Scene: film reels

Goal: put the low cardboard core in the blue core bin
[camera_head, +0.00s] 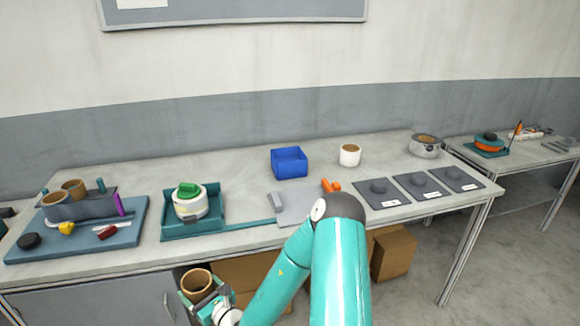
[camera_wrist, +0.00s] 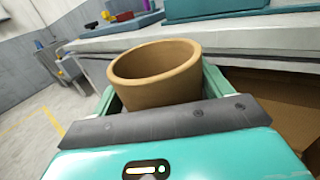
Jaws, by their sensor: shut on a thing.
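My gripper (camera_head: 199,287) is shut on a low brown cardboard core (camera_head: 196,278), held in front of the table's front edge, below the tabletop. The core also shows in the wrist view (camera_wrist: 155,78), open end up and slightly tilted between the green fingers. The blue core bin (camera_head: 289,162) stands on the table near its back edge, right of the middle. It looks empty as far as its inside shows. The gripper is well left of the bin and nearer to me.
A teal tray (camera_head: 196,224) with a white and green roll stands on the table above my gripper. Left is a blue mat (camera_head: 80,240) with two brown cores in a grey holder. A white-sided roll (camera_head: 350,155) stands right of the bin. Cardboard boxes (camera_head: 393,252) sit under the table.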

